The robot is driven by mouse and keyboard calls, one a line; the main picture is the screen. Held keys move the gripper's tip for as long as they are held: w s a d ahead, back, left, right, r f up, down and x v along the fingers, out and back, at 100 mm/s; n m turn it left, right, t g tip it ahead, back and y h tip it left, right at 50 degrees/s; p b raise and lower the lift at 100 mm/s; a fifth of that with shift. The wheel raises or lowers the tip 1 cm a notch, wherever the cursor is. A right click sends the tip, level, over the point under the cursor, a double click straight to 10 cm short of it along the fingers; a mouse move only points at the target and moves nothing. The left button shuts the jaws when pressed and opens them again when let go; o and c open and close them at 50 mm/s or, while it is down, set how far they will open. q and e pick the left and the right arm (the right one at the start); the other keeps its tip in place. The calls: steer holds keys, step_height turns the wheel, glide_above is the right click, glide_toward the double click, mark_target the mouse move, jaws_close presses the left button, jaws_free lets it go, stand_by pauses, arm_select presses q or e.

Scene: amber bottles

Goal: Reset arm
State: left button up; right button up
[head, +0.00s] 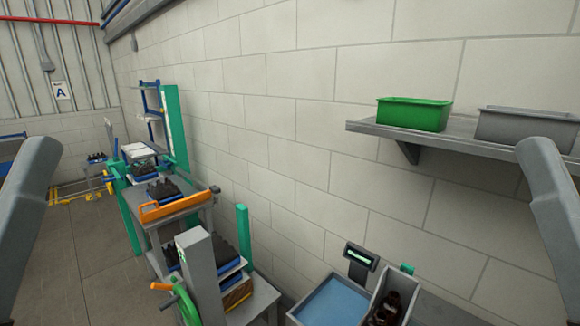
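Dark amber bottles (386,308) stand in a grey open-topped box at the bottom of the head view, cut off by the lower edge. One of my arm links shows at the left edge and another at the right edge. Both run down out of the picture. Neither gripper is in view, so I cannot see whether they hold anything.
A blue-topped tray (330,300) and a small display (360,262) are beside the box. A wall shelf (370,130) holds a green bin (414,114) and a grey bin (525,126). Floor (95,255) at left looks clear.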

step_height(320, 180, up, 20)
steer(key=p, duration=1.7)
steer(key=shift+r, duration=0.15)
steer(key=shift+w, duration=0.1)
